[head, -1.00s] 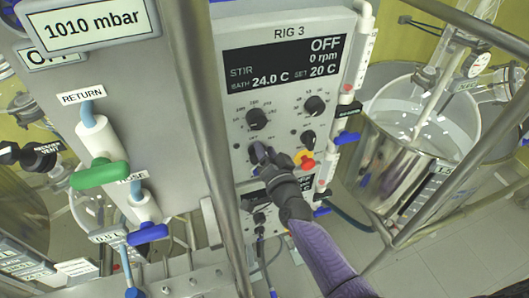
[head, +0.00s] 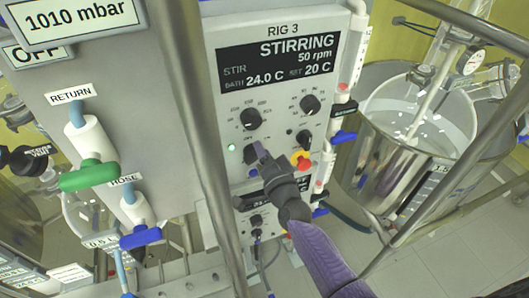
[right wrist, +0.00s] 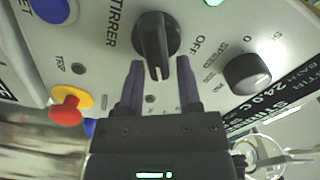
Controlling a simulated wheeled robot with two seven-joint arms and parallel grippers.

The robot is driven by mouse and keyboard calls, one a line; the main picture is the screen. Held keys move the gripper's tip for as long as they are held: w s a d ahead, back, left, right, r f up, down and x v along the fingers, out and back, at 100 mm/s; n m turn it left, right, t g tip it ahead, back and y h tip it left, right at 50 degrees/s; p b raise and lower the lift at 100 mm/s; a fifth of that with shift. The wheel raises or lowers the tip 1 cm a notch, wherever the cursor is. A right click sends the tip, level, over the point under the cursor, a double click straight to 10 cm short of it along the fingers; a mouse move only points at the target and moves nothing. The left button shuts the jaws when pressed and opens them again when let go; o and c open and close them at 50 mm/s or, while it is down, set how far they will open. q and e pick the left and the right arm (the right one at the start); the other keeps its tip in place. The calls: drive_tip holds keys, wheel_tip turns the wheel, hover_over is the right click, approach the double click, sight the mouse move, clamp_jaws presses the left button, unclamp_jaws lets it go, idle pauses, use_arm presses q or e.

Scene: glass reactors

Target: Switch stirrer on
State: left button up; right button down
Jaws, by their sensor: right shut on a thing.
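The black stirrer knob (right wrist: 157,35), labelled STIRRER, is on the grey RIG 3 panel, and its pointer lies between the fingers of my right gripper (right wrist: 160,66) in the right wrist view. In the head view my right gripper (head: 262,152) is at this lower-left knob (head: 249,155) and partly hides it. The gripper is shut on the knob. The display (head: 278,64) reads STIRRING, 50 rpm, bath 24.0 C, set 20 C. A green light (head: 231,147) glows beside the knob. My left gripper is not in view.
A red button on a yellow base (head: 302,161) sits just right of the gripper. Other knobs (head: 250,119) are above. A metal post (head: 190,120) stands left of the panel. A glass and steel vessel (head: 400,165) is at right.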

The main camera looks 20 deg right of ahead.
drive_tip(key=shift+s+a+f, duration=0.15)
drive_tip(key=shift+f, duration=0.25)
drive_tip(key=c, duration=0.5)
unclamp_jaws()
drive_tip(key=shift+c, duration=0.2)
drive_tip(key=shift+a+r, duration=0.1)
drive_tip(key=shift+r, duration=0.15)
drive_tip(key=s, duration=0.7)
drive_tip(key=shift+s+d+p, duration=0.15)
drive_tip(key=shift+d+p, duration=0.1)
drive_tip(key=shift+p, duration=0.1)
